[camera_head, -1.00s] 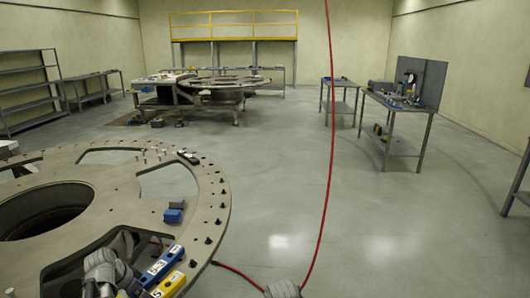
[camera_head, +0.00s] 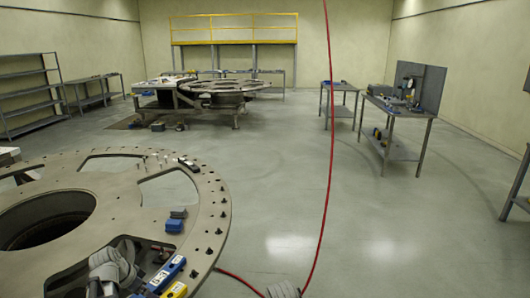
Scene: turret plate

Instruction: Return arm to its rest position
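The turret plate (camera_head: 207,222), a large grey ring with a round opening, fills the lower left. No right fingers show.
A blue-and-grey piece (camera_head: 175,223) and several pins (camera_head: 160,157) stand on the plate. A red cable (camera_head: 327,150) hangs down and runs to the plate's edge. Benches (camera_head: 400,108) stand at the right. The middle floor is clear.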

